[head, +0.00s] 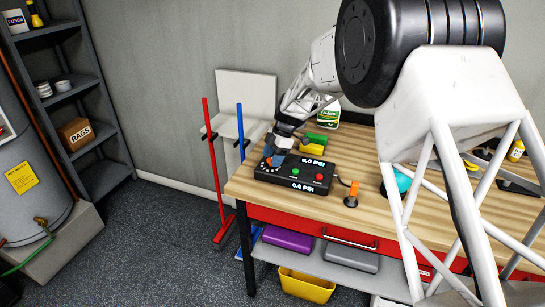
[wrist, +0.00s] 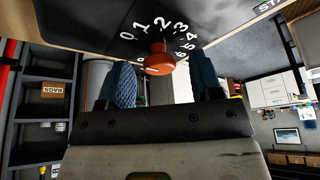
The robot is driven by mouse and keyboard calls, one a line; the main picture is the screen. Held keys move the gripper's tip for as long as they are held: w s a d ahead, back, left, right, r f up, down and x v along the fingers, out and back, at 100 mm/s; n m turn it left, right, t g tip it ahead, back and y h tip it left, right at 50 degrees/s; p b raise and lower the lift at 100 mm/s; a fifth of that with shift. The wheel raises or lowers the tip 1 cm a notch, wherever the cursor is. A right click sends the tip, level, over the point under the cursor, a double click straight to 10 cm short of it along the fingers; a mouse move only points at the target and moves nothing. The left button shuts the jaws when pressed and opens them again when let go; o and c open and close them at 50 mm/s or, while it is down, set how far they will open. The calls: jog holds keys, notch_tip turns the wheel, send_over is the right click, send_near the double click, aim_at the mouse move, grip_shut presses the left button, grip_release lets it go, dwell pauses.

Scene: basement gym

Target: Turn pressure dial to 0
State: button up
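The black pressure box (head: 280,179) sits at the table's left front. Its two displays read 0.0 PSI, and it has a green button (head: 295,170) and a red button (head: 319,177). The orange dial (wrist: 158,61) shows in the wrist view, with white numbers from 0 upward around it. I cannot tell which number the dial points to. My gripper (head: 277,155) is at the dial's end of the box. In the wrist view its blue fingers (wrist: 164,72) are open, one on each side of the dial, with a visible gap on the right. In the head view they mostly hide the dial.
An orange-topped fitting (head: 351,194) stands right of the box on the wooden table (head: 405,228). A green and yellow sponge (head: 316,142) and a white tub (head: 329,113) are behind it. A teal object (head: 399,182) lies farther right. Red and blue poles stand beyond the table's left edge.

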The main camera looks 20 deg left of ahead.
jog(key=shift+r, duration=0.15)
jog(key=v, duration=0.7)
jog(key=shift+d+r, duration=0.15)
jog(key=shift+r, duration=0.05)
jog(key=shift+w, duration=0.15)
dwell(0.5)
jog(key=s+d+r+m+t, duration=0.1)
jog(key=s+d+r+m, duration=0.4)
jog(key=d, duration=0.5)
jog(key=s+d+r+m+t, duration=0.1)
jog(key=s+d+r+m, duration=0.4)
jog(key=d, duration=0.4)
jog(key=s+d+r+m+t, duration=0.1)
jog(key=s+d+r+m, duration=0.2)
jog(key=s+d+r, duration=0.5)
jog(key=s+d+f+m+t+h, duration=0.1)
jog(key=s+d+f+m, duration=0.2)
jog(key=s+d+m, duration=0.4)
jog(key=s+d+f+m+t+h, duration=0.1)
jog(key=s+d+f+m+h, duration=0.1)
jog(key=s+d+m, duration=0.5)
jog(key=s+d, duration=0.5)
jog(key=s, duration=0.8)
jog(key=shift+s+d+f+t, duration=0.2)
jog(key=shift+s+f+t, duration=0.1)
jog(key=shift+f+t, duration=0.1)
